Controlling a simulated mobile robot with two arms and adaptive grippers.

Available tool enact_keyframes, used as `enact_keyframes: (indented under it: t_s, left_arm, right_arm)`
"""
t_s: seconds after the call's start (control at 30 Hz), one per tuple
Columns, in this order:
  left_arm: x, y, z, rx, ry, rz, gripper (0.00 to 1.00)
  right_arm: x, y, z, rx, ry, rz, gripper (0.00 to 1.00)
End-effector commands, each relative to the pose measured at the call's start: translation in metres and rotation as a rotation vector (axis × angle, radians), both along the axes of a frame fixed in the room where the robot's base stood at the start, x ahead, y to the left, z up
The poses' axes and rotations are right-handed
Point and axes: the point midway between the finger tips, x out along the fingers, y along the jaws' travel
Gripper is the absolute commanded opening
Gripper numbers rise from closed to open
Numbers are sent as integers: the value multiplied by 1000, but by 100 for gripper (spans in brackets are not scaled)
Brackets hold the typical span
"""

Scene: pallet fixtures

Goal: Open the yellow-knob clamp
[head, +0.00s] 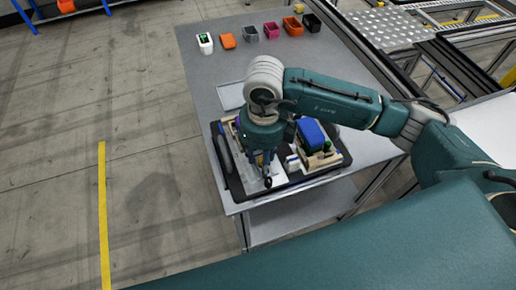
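A dark pallet fixture (227,178) lies on the near end of the grey table. It carries a beige block (327,158), a blue block (311,133) and small white and green parts. My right arm reaches in from the right, and its gripper (265,172) points down over the left-middle part of the fixture. The fingers are small and partly hidden, so I cannot tell if they are open or touching anything. I cannot make out a yellow-knob clamp; the wrist and gripper hide part of the fixture. My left gripper is not in view.
Several small bins stand in a row at the table's far end, among them an orange bin (228,41) and a black bin (312,22). The table top (205,80) between them and the fixture is mostly clear. A conveyor frame (425,45) stands at the right.

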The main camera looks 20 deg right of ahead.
Motion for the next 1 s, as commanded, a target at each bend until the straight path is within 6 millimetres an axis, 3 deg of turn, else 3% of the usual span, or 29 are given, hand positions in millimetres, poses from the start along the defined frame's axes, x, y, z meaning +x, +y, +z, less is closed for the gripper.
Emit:
enact_keyframes:
  t_s: [1.0]
  left_arm:
    - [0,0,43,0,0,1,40]
  right_arm:
    - [1,1,78,3,-3,0,36]
